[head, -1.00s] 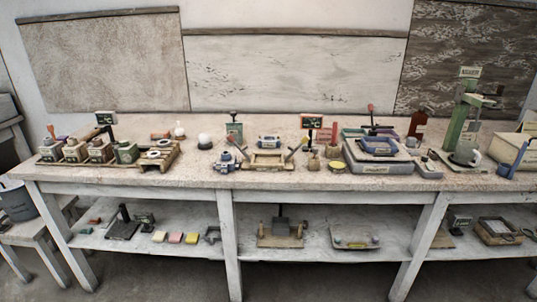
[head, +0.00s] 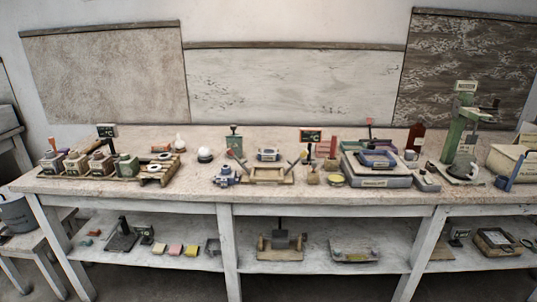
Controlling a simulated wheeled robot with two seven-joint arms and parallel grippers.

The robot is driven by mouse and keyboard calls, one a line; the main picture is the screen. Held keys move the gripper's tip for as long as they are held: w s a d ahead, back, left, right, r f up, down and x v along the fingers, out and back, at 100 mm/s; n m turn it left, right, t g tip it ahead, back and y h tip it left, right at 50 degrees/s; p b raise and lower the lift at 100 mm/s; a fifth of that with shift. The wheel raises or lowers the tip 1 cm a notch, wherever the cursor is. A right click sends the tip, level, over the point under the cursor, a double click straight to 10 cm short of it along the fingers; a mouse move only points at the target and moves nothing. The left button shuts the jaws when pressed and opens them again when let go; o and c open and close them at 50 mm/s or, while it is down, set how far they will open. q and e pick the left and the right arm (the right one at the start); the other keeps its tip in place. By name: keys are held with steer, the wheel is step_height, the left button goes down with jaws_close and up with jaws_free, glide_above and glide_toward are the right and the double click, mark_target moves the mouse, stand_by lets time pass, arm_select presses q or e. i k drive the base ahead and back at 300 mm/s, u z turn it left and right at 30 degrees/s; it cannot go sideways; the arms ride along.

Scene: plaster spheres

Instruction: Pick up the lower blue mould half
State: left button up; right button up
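Neither of my grippers is in view. Several small blue things stand on the long workbench (head: 110,188), and I cannot tell for certain which is the lower blue mould half. A small grey-blue block (head: 267,154) sits just behind a wooden cradle (head: 268,176). A darker blue piece with knobs (head: 225,176) is left of the cradle. A blue square frame (head: 379,160) rests on a grey tray (head: 372,183) to the right. A white sphere (head: 205,153) sits on a dark stand.
A row of boxes (head: 78,166) fills the bench's left part. A green press (head: 461,135) and a cream box (head: 508,160) stand at the right. The lower shelf (head: 200,262) holds sponges and tools. Floor shows in front of the bench.

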mark_target(269, 153)
steer(key=z, duration=0.35)
steer(key=i, duration=1.25)
steer(key=z, duration=0.25)
